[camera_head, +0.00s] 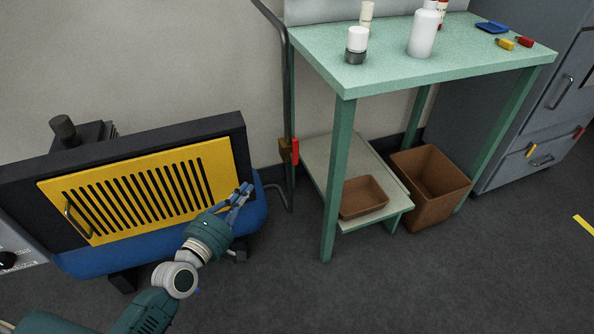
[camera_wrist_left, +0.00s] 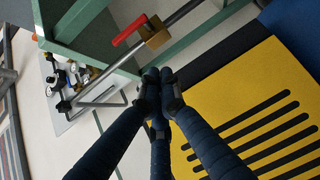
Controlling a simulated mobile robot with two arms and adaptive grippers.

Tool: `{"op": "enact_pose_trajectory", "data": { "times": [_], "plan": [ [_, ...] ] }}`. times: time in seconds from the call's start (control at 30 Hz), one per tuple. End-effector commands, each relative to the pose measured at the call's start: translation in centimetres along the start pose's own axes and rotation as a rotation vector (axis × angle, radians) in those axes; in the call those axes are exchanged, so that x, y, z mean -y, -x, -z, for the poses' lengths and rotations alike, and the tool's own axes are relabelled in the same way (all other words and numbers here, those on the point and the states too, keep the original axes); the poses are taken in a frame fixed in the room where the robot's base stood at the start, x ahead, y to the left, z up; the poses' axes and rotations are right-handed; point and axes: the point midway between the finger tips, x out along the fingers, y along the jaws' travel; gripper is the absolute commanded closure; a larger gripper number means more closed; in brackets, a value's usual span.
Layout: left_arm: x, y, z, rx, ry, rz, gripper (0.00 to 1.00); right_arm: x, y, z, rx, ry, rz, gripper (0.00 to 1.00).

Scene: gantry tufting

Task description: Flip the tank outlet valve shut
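The tank outlet valve shows in the head view as a brass body (camera_head: 285,150) with a red lever (camera_head: 295,151), on a grey vertical pipe (camera_head: 289,105) left of the green bench. The lever lies roughly along the pipe. In the left wrist view the brass body (camera_wrist_left: 156,33) and red lever (camera_wrist_left: 130,29) are near the top, beyond the fingertips. My left gripper (camera_head: 245,189) is in front of the yellow panel's right end, left of and below the valve, apart from it. Its dark fingers (camera_wrist_left: 160,91) meet at the tips with nothing visible between them. My right gripper is out of view.
A yellow slotted panel (camera_head: 215,165) in a dark frame with a blue lower body (camera_head: 250,215) stands close beside my left gripper. The green bench (camera_head: 390,80) holds bottles. A brown bin (camera_head: 430,172) stands beneath it. Open floor lies in front.

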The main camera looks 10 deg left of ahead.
Motion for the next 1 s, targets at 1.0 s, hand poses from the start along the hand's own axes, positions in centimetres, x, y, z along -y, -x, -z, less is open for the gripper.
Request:
{"op": "enact_pose_trajectory", "data": {
  "times": [1.0],
  "plan": [
    [-3.5, -7.2, -0.3, 0.012, 0.087, -0.083, 1.00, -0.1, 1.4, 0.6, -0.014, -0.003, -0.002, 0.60]
  ]
}}
